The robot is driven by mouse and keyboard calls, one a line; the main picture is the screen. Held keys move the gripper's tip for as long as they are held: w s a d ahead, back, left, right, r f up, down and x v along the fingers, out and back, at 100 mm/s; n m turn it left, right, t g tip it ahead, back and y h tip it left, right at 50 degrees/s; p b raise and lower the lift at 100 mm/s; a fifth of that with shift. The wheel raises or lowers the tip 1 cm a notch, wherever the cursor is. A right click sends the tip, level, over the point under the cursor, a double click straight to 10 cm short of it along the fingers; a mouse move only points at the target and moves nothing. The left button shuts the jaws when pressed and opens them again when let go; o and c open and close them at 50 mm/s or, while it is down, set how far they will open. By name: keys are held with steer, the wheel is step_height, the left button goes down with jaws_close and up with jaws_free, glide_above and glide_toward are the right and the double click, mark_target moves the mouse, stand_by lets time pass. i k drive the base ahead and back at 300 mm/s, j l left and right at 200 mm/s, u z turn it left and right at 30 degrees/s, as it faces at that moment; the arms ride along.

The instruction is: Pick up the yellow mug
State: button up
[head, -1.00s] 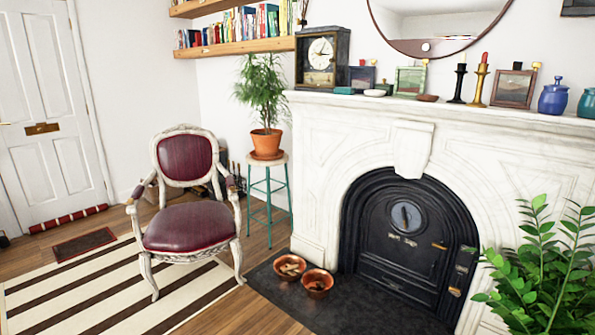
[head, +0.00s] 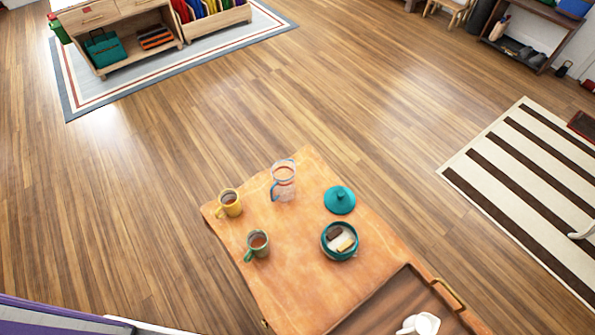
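The yellow mug (head: 230,203) stands upright near the far left corner of a tan-orange table (head: 305,290) in the head view. It holds something brown, and its handle points to the lower left. A green mug (head: 257,244) with brown contents stands just below and right of it, apart from it. My gripper is not in the head view.
A clear glass jug (head: 283,181), a teal lid (head: 340,200) and a teal bowl with several pieces inside (head: 339,241) share the table. A brown tray (head: 372,312) holds white items. Wooden floor (head: 160,150) around the table is open. A cabinet (head: 118,30) stands beyond.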

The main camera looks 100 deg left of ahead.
mark_target(229, 200)
steer(key=u, duration=2.25)
steer(key=k+l+u, duration=0.15)
steer(key=l+u, duration=0.2)
steer(key=k+l+u, duration=0.35)
steer(key=i+j, duration=0.25)
steer(key=j, duration=0.15)
steer(key=i+j+u, duration=0.1)
steer(key=j, duration=0.35)
steer(key=i+j, duration=0.6)
steer(key=j, duration=0.2)
steer(key=k+l, duration=0.1)
steer(key=l, duration=0.15)
steer(key=u, duration=0.05)
